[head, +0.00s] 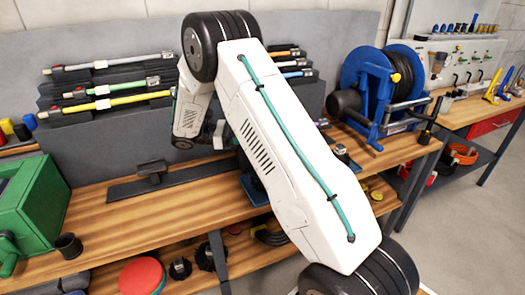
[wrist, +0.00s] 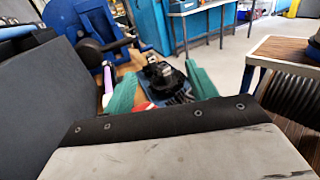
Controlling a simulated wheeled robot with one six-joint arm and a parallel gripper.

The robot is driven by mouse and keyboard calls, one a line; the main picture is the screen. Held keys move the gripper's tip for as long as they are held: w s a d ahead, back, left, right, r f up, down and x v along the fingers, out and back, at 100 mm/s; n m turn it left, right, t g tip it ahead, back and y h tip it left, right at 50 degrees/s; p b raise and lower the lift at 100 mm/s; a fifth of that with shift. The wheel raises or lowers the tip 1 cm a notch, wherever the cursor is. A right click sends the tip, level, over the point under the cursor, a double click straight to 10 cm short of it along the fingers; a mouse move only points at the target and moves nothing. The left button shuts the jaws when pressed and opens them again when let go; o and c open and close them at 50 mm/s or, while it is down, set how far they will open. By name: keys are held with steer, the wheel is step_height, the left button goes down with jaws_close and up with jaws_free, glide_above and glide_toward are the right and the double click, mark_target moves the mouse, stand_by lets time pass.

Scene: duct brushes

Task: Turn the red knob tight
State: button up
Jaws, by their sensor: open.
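I cannot make out a red knob for certain. In the wrist view a small red patch (wrist: 143,106) shows beside the left finger, partly hidden by it. My gripper (wrist: 160,72) is open, with its two green fingers spread apart. Beyond and between the fingers is a black and metal fixture (wrist: 160,73) on a blue base, apparently on the wooden bench. I see nothing held between the fingers. In the head view my own arm hides the gripper and most of the fixture; a bit of blue base (head: 253,190) shows beside the arm.
A blue hose reel (head: 375,85) stands on the bench (head: 95,213) to the right. Brush rods (head: 105,102) lie on racks at the back panel. A green box (head: 30,210) and a dark cup (head: 68,245) are at left. A red disc (head: 141,276) lies on the lower shelf.

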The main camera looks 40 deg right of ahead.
steer(key=s+a+r, duration=0.1)
steer(key=s+a, duration=0.2)
steer(key=s, duration=0.9)
steer(key=shift+s+a, duration=0.25)
steer(key=shift+a, duration=0.05)
steer(key=shift+r, duration=0.2)
